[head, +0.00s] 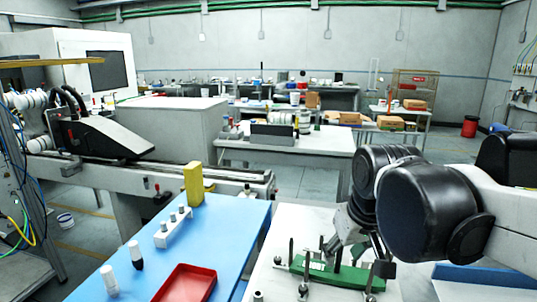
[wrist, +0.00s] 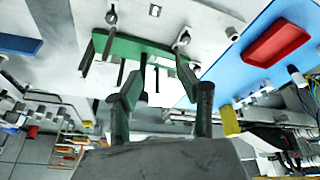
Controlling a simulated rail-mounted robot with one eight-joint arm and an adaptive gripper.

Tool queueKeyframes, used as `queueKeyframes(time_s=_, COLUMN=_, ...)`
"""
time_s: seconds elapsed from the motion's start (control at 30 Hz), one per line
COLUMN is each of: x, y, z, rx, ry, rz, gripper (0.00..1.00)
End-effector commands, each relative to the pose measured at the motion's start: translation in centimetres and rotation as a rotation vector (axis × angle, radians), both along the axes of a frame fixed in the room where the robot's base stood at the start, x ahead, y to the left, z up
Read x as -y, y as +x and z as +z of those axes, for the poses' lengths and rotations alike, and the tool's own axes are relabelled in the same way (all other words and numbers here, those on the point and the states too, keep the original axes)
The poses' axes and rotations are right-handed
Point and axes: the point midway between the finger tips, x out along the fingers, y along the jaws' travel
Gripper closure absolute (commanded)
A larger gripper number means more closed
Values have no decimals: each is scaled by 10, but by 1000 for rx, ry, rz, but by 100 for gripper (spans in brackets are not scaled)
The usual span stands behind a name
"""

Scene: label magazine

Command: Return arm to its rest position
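My gripper (head: 362,246) hangs at the right in the head view, angled down over a green fixture plate (head: 335,274) on the white table. Thin dark posts (wrist: 120,73) on the plate show near the fingertips. I see nothing held between the fingers. Whether a fingertip touches the plate or a post is unclear. My arm reaches in from the right, and its black joints hide part of the table behind.
A blue table top (head: 225,232) lies left of the white table, with a red tray (head: 186,284), a yellow block (head: 193,184), a white rack (head: 173,230) and small bottles (head: 136,255). Metal posts (head: 303,288) stand around the green plate. A conveyor (head: 215,172) runs behind.

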Motion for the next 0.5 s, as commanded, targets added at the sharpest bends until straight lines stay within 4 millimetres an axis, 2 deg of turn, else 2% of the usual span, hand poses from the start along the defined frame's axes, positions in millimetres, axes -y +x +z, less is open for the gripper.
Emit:
queueKeyframes(time_s=0.03, x=7, y=-13, z=-4, rx=22, ry=7, rz=-23, gripper=62)
queueKeyframes(time_s=0.3, x=34, y=-66, z=-27, rx=146, ry=46, rz=-141, gripper=62)
queueKeyframes(time_s=0.5, x=45, y=-91, z=-44, rx=214, ry=67, rz=-202, gripper=62)
